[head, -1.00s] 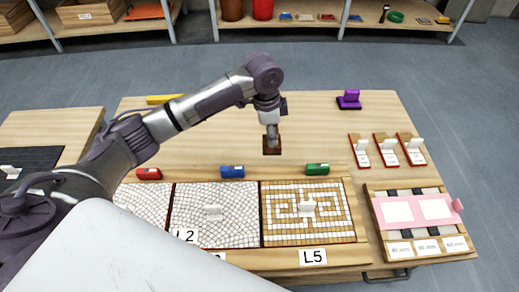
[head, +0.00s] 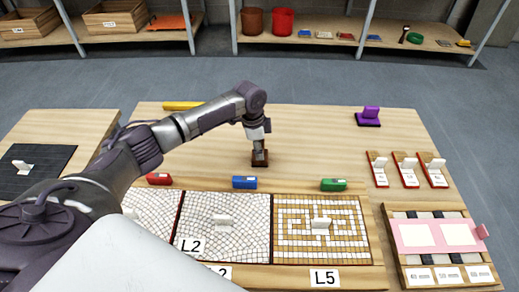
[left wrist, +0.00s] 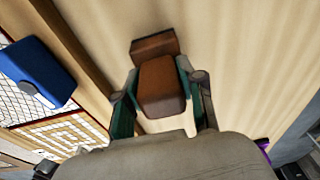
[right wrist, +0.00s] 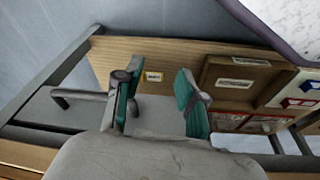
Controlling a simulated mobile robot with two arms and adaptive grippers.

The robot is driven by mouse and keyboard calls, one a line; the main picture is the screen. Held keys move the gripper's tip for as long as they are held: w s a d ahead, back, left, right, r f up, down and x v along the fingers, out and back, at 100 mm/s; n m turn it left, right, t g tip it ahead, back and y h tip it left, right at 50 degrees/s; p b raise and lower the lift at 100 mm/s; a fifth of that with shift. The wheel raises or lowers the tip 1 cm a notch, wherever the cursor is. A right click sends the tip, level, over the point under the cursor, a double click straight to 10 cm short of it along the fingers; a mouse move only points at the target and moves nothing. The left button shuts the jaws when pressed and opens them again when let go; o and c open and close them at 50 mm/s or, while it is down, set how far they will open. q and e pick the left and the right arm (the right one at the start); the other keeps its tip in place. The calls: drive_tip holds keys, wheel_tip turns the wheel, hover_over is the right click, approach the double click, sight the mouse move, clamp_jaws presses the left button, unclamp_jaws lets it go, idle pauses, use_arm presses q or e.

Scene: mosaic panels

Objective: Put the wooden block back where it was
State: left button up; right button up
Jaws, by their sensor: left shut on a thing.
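My left gripper (head: 258,148) is shut on the brown wooden block (head: 260,160), behind the blue block on the table. In the left wrist view the wooden block (left wrist: 162,88) sits between the two fingers, with a wider brown part (left wrist: 154,46) beyond it. I cannot tell whether the block touches the table top. My right gripper (right wrist: 158,95) is open and empty in the right wrist view; it does not show in the head view.
A red block (head: 159,179), a blue block (head: 245,183) and a green block (head: 333,185) stand in a row behind the mosaic panels (head: 322,258). A purple piece (head: 370,116) is at the back right. Table around the held block is clear.

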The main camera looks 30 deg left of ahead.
use_arm(q)
drive_tip(key=shift+f, duration=0.1)
drive_tip(key=o, duration=1.1)
drive_tip(key=shift+o, duration=0.2)
wheel_tip(320, 180, up, 12)
drive_tip(key=a+p, duration=0.1)
drive_tip(key=p, duration=0.1)
drive_tip(key=shift+s+p, duration=0.35)
drive_tip(key=shift+s, duration=0.1)
use_arm(e)
drive_tip(key=s+f, duration=0.3)
drive_tip(key=f, duration=0.5)
drive_tip(key=shift+d+f+g, duration=0.15)
drive_tip(key=shift+f+g, duration=0.15)
drive_tip(key=shift+f, duration=0.1)
use_arm(q)
drive_tip(key=shift+a, duration=0.1)
